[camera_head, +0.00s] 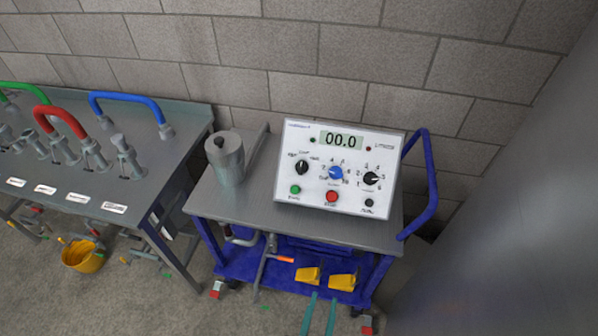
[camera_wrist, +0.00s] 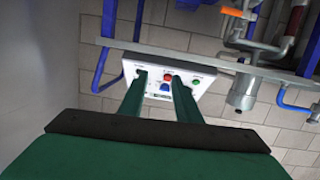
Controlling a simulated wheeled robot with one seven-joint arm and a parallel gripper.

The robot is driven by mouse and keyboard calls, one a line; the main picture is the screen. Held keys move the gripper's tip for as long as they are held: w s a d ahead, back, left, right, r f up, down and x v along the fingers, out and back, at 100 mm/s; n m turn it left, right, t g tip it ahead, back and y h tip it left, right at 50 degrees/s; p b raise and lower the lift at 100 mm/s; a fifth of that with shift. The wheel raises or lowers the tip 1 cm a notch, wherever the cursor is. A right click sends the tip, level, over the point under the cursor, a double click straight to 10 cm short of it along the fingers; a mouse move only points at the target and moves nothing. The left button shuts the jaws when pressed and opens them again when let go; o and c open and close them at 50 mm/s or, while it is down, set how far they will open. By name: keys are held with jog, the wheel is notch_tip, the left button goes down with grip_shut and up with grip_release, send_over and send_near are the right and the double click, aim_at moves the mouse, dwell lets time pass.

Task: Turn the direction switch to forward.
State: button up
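A white control box (camera_head: 286,188) with a 00.0 display stands on the grey cart top. Its left black knob (camera_head: 302,167), with small labels around it, looks like the direction switch; I cannot read its setting clearly. A blue knob (camera_head: 336,172) and another black knob (camera_head: 371,178) with numbered scales sit to its right. My gripper (camera_head: 323,297) shows as two green fingers at the bottom edge, apart and empty, well short of the box. In the wrist view, the box (camera_wrist: 131,70) appears upside down beyond my open gripper (camera_wrist: 159,76); the left knob seems hidden behind a finger.
A green button (camera_head: 295,189) and red button (camera_head: 332,196) sit below the knobs. A grey metal canister (camera_head: 225,160) stands left of the box. The cart's blue handle (camera_head: 430,185) rises at right. A bench (camera_head: 150,185) with coloured hoses stands left.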

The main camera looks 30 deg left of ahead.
jog(key=w+a+r+n+y, duration=0.1)
jog(key=w+a+r, duration=0.2)
jog(key=w+a, duration=0.6)
jog(key=t, duration=0.2)
send_near(301, 166)
jog(key=shift+m+y, duration=0.3)
jog(key=shift+y, duration=0.1)
jog(key=x, duration=0.7)
jog(key=shift+w+d, duration=0.15)
jog(key=shift+w, duration=0.1)
grip_shut()
